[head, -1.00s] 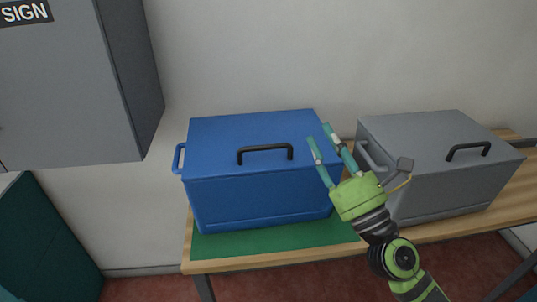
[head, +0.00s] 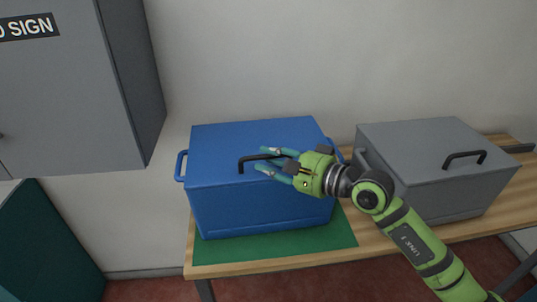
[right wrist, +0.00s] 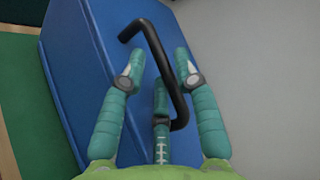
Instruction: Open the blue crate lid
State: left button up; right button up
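The blue crate (head: 225,212) stands on the counter with its lid (head: 225,142) shut flat on top. A black bar handle (head: 243,163) is on the lid near the front edge; its right part is hidden behind my right gripper. My right gripper (head: 262,159) reaches in from the right at the handle, with its fingers apart. In the right wrist view the handle (right wrist: 160,52) runs through the gap between the spread fingers (right wrist: 158,70), not visibly clamped. My left gripper is not in view.
A grey crate (head: 455,195) with a similar black handle stands to the right on the wooden counter (head: 370,248). A green mat (head: 280,246) lies under the blue crate. A grey cabinet (head: 65,100) hangs at the upper left.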

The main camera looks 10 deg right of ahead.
jog(key=shift+w+a+f, duration=0.1)
jog(key=shift+w+a, duration=0.15)
jog(key=shift+a, duration=0.05)
grip_shut()
jog(key=shift+r+p, duration=0.65)
jog(key=w+r+m+g+h+p, duration=0.1)
jog(key=w+r+g+p, duration=0.1)
jog(key=r, duration=0.4)
jog(key=w+r+m+g+p, duration=0.1)
jog(key=w+r+m+p, duration=0.1)
jog(key=w+r+p, duration=0.2)
jog(key=shift+w+r+g+h, duration=0.4)
jog(key=shift+r, duration=0.65)
jog(key=shift+a, duration=0.1)
